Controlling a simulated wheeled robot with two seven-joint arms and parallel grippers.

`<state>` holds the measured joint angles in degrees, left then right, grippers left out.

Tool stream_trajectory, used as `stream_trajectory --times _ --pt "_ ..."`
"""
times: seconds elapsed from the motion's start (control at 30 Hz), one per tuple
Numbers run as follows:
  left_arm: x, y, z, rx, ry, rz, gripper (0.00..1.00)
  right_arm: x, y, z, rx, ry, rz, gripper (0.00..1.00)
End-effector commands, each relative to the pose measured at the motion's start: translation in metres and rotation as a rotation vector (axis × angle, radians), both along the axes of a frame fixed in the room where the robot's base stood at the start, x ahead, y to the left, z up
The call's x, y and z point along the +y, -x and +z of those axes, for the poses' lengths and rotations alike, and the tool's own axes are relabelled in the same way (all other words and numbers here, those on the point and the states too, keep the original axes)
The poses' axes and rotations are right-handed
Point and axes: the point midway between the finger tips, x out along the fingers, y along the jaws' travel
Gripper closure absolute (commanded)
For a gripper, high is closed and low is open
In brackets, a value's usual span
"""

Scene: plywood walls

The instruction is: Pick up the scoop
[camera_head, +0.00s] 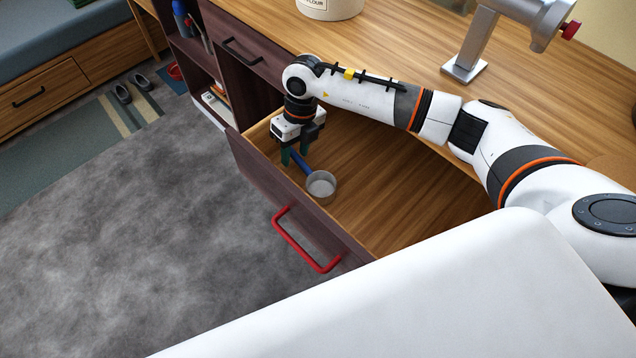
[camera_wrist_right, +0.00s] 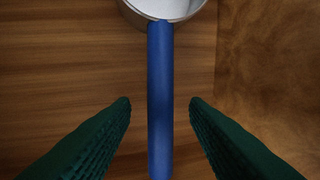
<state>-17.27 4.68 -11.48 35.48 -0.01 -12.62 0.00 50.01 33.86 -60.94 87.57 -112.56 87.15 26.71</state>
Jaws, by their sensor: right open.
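The scoop has a round grey metal cup (camera_head: 321,184) and a blue handle (camera_head: 299,163). It lies inside the open drawer (camera_head: 345,222), near the drawer's front-left part. My right gripper (camera_head: 294,158) reaches down into the drawer over the handle. In the right wrist view the blue handle (camera_wrist_right: 160,95) runs between the two open green fingers (camera_wrist_right: 160,105), with a gap on both sides. The cup (camera_wrist_right: 160,8) is at the top edge of that view, partly cut off. My left gripper is not in view.
The drawer has a red handle (camera_head: 305,240) and a bare wooden floor to the right of the scoop. A wooden counter (camera_head: 400,62) lies above and behind it, with a flour canister (camera_head: 330,6) and a grey metal device (camera_head: 490,40). Shelves stand at the left.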

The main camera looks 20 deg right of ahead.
Motion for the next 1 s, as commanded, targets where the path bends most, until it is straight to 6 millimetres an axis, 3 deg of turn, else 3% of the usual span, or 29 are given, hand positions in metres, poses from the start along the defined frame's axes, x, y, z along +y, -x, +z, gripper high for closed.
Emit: stream_trajectory --times 0.13,0.37,0.63,1.0 --pt "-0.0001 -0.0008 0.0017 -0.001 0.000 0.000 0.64 0.0033 0.0015 -0.0146 0.000 -0.001 0.001 0.59" --pt "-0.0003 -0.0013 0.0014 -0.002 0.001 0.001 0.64 0.0035 0.0015 -0.0168 0.000 0.000 0.001 0.59" --pt "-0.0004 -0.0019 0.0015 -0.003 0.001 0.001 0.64 0.0034 0.0014 -0.0165 -0.001 0.000 0.001 0.99" --pt "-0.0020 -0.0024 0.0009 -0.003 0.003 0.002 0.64 0.0033 0.0004 -0.0088 -0.004 -0.001 0.001 1.00"
